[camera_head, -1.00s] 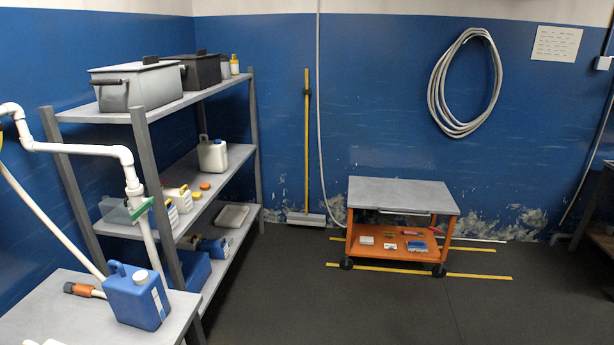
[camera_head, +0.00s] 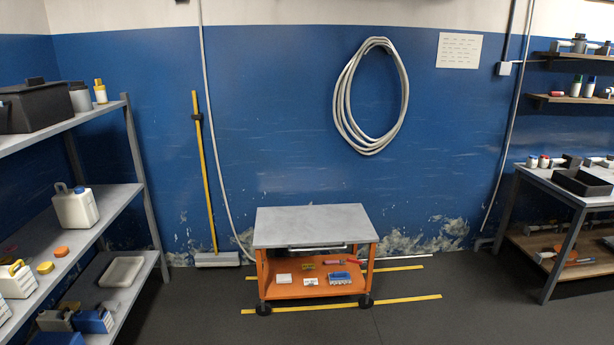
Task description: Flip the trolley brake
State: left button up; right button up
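The trolley (camera_head: 314,226) stands on the dark floor near the far wall, a little right of centre. It has a grey top and an orange lower shelf (camera_head: 297,291) with several small items on it. A handle bar (camera_head: 317,248) runs along its front, under the top. Black wheels show at its front corners, the left one (camera_head: 263,308) and the right one (camera_head: 366,301). The brake is too small to make out. Neither of my grippers is in view.
A grey shelf rack (camera_head: 137,170) with containers stands at the left. A workbench (camera_head: 561,197) stands at the right. A broom (camera_head: 205,180) leans on the back wall. Yellow floor lines (camera_head: 410,299) run beside the trolley. The floor in front of it is clear.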

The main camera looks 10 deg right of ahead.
aim_at(363, 264)
jog(key=i+l+z, duration=0.45)
jog(key=i+z, duration=0.2)
jog(key=i, duration=0.2)
jog(key=i+z, duration=0.35)
jog(key=i, duration=0.15)
